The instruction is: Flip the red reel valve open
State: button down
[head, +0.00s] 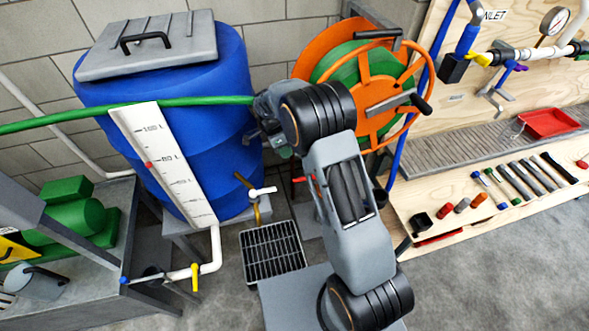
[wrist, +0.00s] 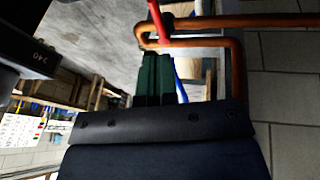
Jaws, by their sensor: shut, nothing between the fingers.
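The red reel valve handle (wrist: 159,22) is a slim red lever at the top of the wrist view. It crosses the bent end of a copper-coloured pipe (wrist: 285,21). In the head view a small red piece (head: 299,179) shows beside my arm and looks like the same handle; the rest is hidden. My gripper (wrist: 157,60) shows as two dark green fingers, shut together and empty. Their tips point at the lever's lower end with a small gap in the picture; I cannot tell whether they touch. In the head view my wrist hides the fingertips.
An orange hose reel (head: 330,50) with green hose stands behind my arm. A blue barrel (head: 225,110) is at left, with a white-handled tap (head: 262,191) near its base. A floor grate (head: 272,252) lies below. A tool bench (head: 440,200) is at right. Grey floor is open at lower right.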

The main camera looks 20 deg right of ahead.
aim_at(297, 181)
jog(key=x, duration=1)
jog(key=shift+s, duration=0.1)
dwell(0.3)
jog(key=shift+s+n, duration=0.15)
jog(key=shift+n, duration=0.25)
jog(key=shift+s+a+n+t+b, duration=0.1)
jog(key=shift+s+n+t+b, duration=0.25)
jog(key=shift+n+b, duration=0.25)
jog(key=shift+s+f+n+h+b, duration=0.1)
jog(key=shift+s+n+h+b, duration=0.2)
jog(key=shift+s+n+b, duration=0.15)
jog(key=shift+s+b, duration=0.5)
jog(key=shift+b, duration=0.35)
jog(key=shift+s+d+b, duration=0.3)
jog(key=shift+s+b, duration=0.25)
jog(key=shift+s+d+b, duration=0.15)
jog(key=shift+s+b, duration=0.15)
jog(key=shift+b, duration=0.1)
dwell(2.1)
